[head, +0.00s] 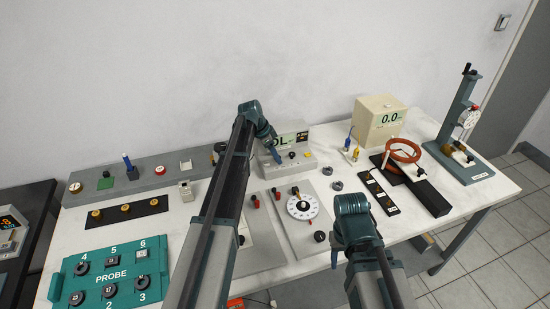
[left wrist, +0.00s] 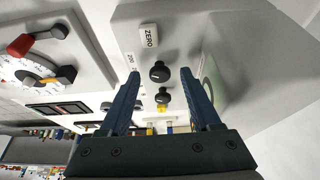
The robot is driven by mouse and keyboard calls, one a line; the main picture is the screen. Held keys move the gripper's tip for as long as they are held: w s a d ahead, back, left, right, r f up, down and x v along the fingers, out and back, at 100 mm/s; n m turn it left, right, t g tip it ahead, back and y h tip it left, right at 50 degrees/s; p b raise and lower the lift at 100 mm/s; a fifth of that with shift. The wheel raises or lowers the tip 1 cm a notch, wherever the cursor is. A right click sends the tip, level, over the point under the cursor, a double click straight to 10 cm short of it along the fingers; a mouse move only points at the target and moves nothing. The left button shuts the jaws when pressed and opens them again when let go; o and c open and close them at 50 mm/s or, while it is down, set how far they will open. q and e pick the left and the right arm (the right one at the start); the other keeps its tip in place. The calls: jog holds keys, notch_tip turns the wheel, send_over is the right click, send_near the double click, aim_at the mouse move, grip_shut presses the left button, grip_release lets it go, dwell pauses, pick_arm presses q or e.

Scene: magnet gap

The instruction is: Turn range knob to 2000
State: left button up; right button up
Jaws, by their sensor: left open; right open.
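The grey meter box (head: 301,161) stands at the back middle of the bench, its display partly hidden by my left arm. In the left wrist view its sloped panel (left wrist: 187,35) carries a black knob (left wrist: 160,72) with a white pointer line, near small labels that seem to read 200 and 20-something. A second dark knob (left wrist: 163,96) sits below it. My left gripper (left wrist: 160,75) is open, its blue fingers either side of the upper knob with gaps; contact is not visible. My right gripper (head: 352,205) is low over the bench front, away from the meter.
A white ZERO button (left wrist: 149,36) is close to the knob. A dial panel (head: 302,206) lies in front of the meter. A beige box reading 0.0 (head: 378,123), a red coil (head: 403,151) and a gauge stand (head: 466,125) are to the right; a teal PROBE box (head: 110,277) is at left.

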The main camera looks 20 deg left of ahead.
pick_arm(q)
grip_shut()
dwell(0.5)
jog(key=shift+s+d+n+t, duration=0.2)
jog(key=shift+n+t, duration=0.2)
jog(key=shift+n, duration=0.7)
jog(key=n+y, duration=0.1)
jog(key=n, duration=0.2)
jog(key=shift+n+t+y, duration=0.3)
jog(key=shift+t, duration=0.1)
jog(key=n, duration=0.2)
jog(key=n+y, duration=0.1)
jog(key=n, duration=0.1)
jog(key=n+y, duration=0.1)
jog(key=shift+d+n, duration=0.25)
jog(key=shift+n, duration=0.15)
jog(key=shift+n+t, duration=0.3)
